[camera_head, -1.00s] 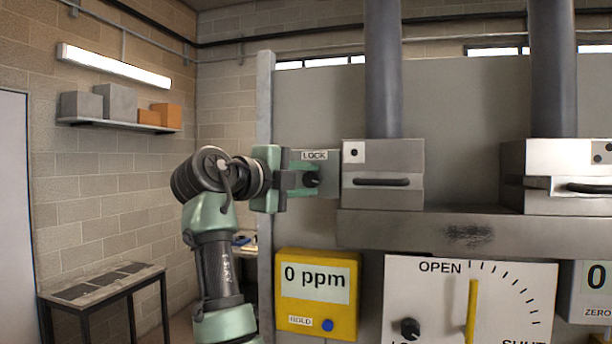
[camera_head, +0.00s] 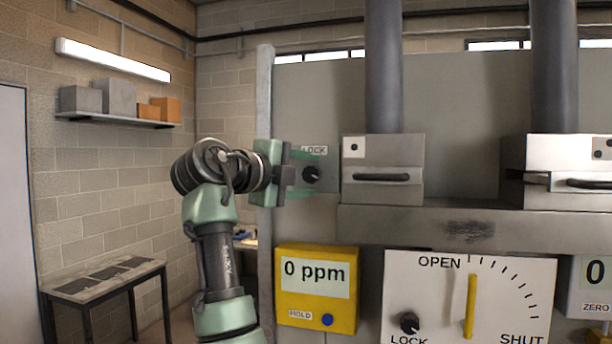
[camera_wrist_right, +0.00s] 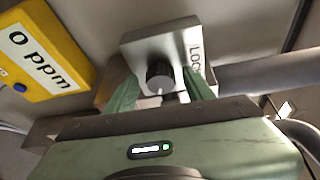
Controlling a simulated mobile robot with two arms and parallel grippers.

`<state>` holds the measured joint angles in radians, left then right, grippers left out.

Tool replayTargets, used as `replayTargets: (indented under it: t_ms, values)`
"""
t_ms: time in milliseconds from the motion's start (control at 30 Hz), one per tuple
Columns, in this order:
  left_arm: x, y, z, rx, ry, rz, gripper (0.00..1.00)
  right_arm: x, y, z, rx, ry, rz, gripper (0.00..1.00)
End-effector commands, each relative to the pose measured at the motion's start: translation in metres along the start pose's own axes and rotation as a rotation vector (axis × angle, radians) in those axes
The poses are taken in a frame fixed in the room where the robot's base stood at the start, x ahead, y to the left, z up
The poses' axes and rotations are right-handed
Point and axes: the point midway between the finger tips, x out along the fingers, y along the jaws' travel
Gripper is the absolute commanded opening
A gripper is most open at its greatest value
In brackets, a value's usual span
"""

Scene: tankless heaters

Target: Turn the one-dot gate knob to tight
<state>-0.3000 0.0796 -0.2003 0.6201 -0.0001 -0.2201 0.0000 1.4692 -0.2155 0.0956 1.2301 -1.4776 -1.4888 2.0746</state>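The one-dot gate (camera_head: 383,188) is a grey metal housing with a black handle and a single dot on its plate, under the left pipe. Its black knob (camera_head: 311,174) sits on a grey plate just left of it, below a LOCK label. My right gripper (camera_head: 304,173) is open, with green fingers above and below the knob. In the right wrist view the gripper (camera_wrist_right: 160,92) has a finger on either side of the knob (camera_wrist_right: 159,75), with gaps visible. A pale mark shows on the knob's lower edge there. My left gripper is not in view.
A yellow 0 ppm meter (camera_head: 316,290) hangs below the gripper. A white OPEN/SHUT panel (camera_head: 432,292) with a yellow lever and another black knob is right of it. A second gate housing (camera_head: 570,158) stands at right. A grey post (camera_head: 265,100) stands behind the gripper.

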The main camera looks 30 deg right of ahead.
Motion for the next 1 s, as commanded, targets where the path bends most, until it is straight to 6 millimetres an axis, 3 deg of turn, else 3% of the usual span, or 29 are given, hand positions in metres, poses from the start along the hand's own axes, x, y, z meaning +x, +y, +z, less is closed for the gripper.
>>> replayTargets:
  t_ms: [167, 600, 1000]
  values:
    - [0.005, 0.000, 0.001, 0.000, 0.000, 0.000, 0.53, -0.008, 0.001, 0.000, 0.001, -0.002, -0.002, 0.53]
    - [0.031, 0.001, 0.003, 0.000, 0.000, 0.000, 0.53, -0.073, 0.002, 0.000, -0.001, -0.001, 0.000, 0.53]
    - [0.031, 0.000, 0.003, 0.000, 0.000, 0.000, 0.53, -0.078, 0.000, 0.000, 0.000, 0.000, 0.000, 0.53]
